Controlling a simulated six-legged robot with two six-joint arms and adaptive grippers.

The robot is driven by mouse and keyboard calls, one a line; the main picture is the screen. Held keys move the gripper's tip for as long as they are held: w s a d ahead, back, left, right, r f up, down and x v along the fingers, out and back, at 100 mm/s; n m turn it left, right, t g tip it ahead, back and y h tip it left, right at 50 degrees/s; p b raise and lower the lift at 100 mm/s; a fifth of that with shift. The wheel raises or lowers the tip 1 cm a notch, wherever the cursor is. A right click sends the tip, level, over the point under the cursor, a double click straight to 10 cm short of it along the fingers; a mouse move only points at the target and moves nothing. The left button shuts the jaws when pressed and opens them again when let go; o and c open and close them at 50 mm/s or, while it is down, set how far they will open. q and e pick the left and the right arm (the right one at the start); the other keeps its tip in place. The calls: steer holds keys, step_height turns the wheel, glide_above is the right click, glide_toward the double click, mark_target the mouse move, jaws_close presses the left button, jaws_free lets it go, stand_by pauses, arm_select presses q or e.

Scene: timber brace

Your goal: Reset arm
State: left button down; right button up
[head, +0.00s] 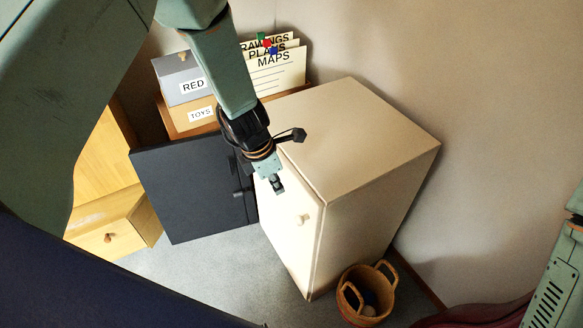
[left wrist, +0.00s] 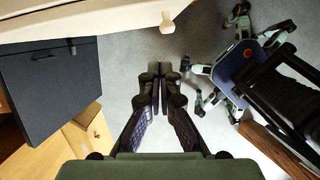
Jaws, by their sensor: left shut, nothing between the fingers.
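My left arm comes down from the top of the head view. Its gripper (head: 278,186) hangs in front of the upper front of a cream cabinet (head: 352,140), left of its round knob (head: 301,220). In the left wrist view the gripper's fingers (left wrist: 167,66) are together with nothing between them. The cabinet's edge (left wrist: 85,18) and the knob (left wrist: 168,22) lie beyond the fingertips there. Whether the gripper touches the cabinet cannot be told. My right gripper is not in view; only a green part of mine shows at the right edge.
A dark panel with a handle (head: 190,190) stands left of the cream cabinet. A wooden drawer (head: 118,232) sticks out beyond it. Labelled boxes (head: 183,80) and paper folders (head: 278,75) stand behind. A wicker basket (head: 350,300) sits on the grey floor by the cabinet.

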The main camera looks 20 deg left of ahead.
arm_select(q)
steer(key=s+a+f+m+y+b, duration=0.1)
steer(key=s+a+f+m+y, duration=0.15)
steer(key=s+f+m, duration=0.4)
steer(key=s+a+f+m+y+b, duration=0.1)
steer(key=s+a+m+b, duration=0.2)
steer(key=m, duration=0.7)
steer(key=s+d+f+m+g+b, duration=0.1)
steer(key=s+f+m+b, duration=0.2)
steer(key=s, duration=0.7)
steer(key=s+d+f+m+g+h+b, duration=0.1)
steer(key=s+f+m+b, duration=0.2)
steer(key=s+f+m, duration=0.3)
steer(key=s+f, duration=0.1)
steer(key=s, duration=0.4)
steer(key=shift+d+f+m, duration=0.3)
steer(key=shift+d+m, duration=0.05)
steer(key=shift+d, duration=0.05)
steer(key=shift+s+h, duration=0.2)
steer(key=shift+h, duration=0.15)
